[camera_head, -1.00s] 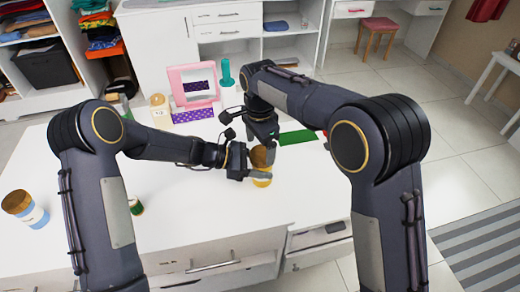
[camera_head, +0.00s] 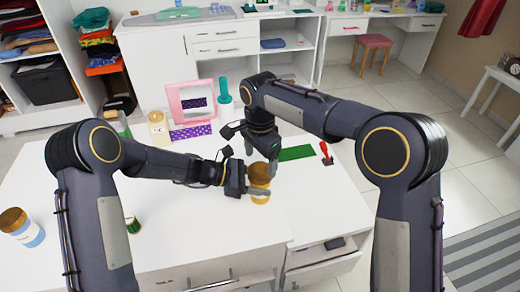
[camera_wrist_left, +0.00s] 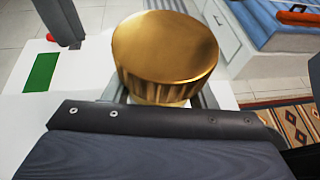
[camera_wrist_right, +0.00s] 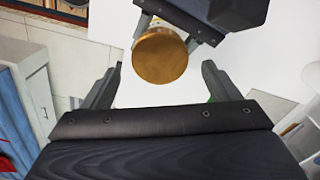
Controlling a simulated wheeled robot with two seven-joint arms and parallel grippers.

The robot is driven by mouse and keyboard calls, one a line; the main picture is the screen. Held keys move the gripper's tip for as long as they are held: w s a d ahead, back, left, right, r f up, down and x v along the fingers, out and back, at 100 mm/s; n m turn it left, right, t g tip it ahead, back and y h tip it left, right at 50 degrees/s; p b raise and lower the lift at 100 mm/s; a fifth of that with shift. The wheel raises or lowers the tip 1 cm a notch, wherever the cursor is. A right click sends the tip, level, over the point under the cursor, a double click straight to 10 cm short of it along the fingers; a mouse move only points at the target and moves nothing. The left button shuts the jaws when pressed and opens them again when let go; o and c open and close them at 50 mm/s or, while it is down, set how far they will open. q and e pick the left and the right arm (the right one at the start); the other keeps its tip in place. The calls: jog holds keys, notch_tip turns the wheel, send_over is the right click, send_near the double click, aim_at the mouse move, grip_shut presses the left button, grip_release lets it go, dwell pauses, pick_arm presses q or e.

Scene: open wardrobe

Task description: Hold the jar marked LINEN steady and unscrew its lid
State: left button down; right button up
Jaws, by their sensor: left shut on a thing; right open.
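A jar with a gold lid (camera_head: 259,172) and a yellowish lower part stands upright over the white tabletop; no label can be read on it. My left gripper (camera_head: 259,192) is shut around the jar below the lid. The lid fills the middle of the left wrist view (camera_wrist_left: 165,50), clear of the fingers. My right gripper (camera_head: 262,158) points down just above and behind the lid. In the right wrist view its fingers (camera_wrist_right: 160,85) are spread wide, with the lid (camera_wrist_right: 160,55) between and just beyond their tips, apparently untouched.
A blue-labelled jar (camera_head: 22,228) stands at the left table edge, and a cream jar (camera_head: 157,128) stands at the back.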

aim_at(260, 170)
jog(key=shift+f, duration=2.1)
jog(key=shift+c, duration=0.3)
jog(key=c, duration=1)
jog(key=shift+o, duration=0.2)
jog(key=n, duration=0.3)
jog(key=o, duration=1.1)
jog(key=shift+a+r, duration=0.1)
